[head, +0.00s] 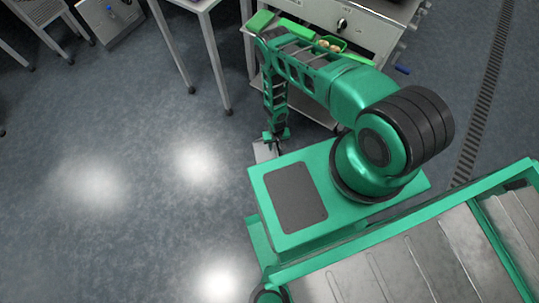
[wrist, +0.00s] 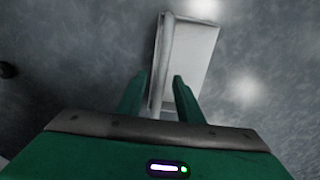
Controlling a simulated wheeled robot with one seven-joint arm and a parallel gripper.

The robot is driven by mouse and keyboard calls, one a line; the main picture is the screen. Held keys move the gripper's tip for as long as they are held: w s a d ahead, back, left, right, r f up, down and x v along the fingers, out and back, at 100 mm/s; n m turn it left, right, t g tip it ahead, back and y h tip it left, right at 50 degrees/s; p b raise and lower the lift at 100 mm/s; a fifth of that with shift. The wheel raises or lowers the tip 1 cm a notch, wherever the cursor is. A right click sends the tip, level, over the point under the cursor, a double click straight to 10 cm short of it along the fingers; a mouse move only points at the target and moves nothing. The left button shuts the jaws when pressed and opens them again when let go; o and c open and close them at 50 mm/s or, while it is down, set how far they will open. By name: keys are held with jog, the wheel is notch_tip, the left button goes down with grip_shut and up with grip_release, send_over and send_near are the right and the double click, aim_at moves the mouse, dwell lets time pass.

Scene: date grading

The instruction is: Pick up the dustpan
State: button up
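The dustpan (wrist: 188,58) is a flat, pale grey-white piece lying on the floor in the wrist view, with a raised rim along its left side. In the head view a part of the dustpan (head: 263,152) shows beside my base, and the rest is hidden. My gripper (wrist: 158,88) points down at it with its two green fingers apart. The dustpan's near end lies between the fingers in the picture. I cannot tell whether either finger touches it. In the head view my gripper (head: 276,143) is low, just over the dustpan.
A white cabinet or cart (head: 360,22) stands close behind my arm, with a green tray (head: 331,43) of small brown items on it. A white table (head: 190,5) with thin legs stands at the top. The blue-grey floor (head: 110,230) is clear on the left.

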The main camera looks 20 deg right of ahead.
jog(key=shift+f, duration=0.5)
grip_shut()
dwell(1.1)
